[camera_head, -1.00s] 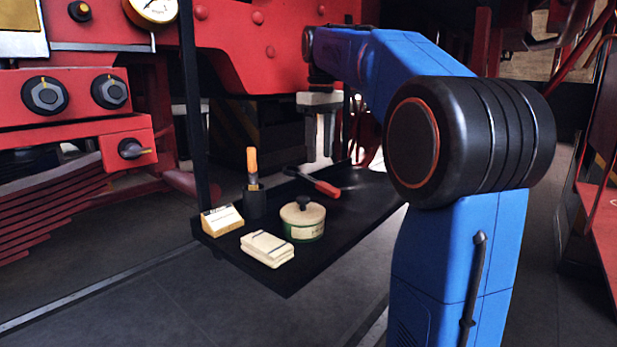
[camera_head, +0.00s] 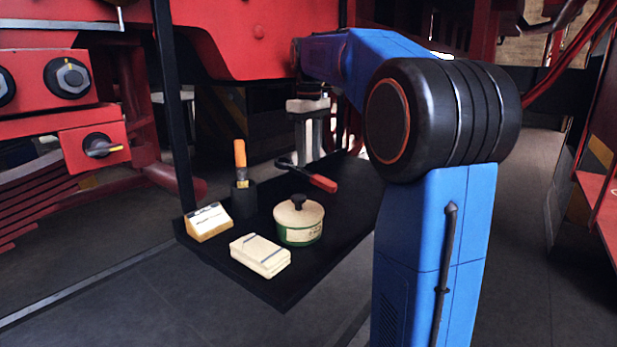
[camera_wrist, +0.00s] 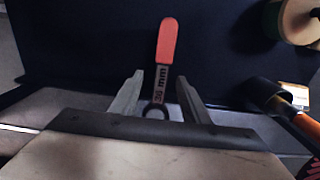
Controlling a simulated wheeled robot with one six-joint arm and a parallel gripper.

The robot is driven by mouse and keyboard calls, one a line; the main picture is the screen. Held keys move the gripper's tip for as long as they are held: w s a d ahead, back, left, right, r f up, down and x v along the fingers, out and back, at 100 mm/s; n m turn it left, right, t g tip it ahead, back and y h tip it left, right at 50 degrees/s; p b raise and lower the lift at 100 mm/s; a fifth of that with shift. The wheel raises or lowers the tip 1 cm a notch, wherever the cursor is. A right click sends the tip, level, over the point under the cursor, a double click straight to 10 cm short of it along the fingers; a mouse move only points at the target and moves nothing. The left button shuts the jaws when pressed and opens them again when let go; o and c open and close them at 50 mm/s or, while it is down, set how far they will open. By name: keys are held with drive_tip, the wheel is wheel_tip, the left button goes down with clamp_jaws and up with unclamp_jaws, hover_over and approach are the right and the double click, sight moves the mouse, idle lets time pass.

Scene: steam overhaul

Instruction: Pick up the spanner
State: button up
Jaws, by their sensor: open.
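The spanner (camera_head: 306,174) lies on the black shelf (camera_head: 345,200), its red handle toward the right and its dark ring end toward the left. In the wrist view the spanner (camera_wrist: 164,60) has its red handle pointing up, with "mm" lettering on its shaft and the ring end near the bottom. My gripper (camera_head: 307,160) is over the back of the shelf, pointing down. In the wrist view my gripper (camera_wrist: 160,90) is open, with one finger on each side of the spanner's shaft and ring end, apart from it. The height between fingertips and spanner is hard to tell.
A black post (camera_head: 172,110) rises at the shelf's left edge.

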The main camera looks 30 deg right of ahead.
sight(309, 173)
wheel_tip(309, 173, down, 5)
drive_tip(key=shift+s+a+r, duration=0.1)
drive_tip(key=shift+a, duration=0.05)
clamp_jaws()
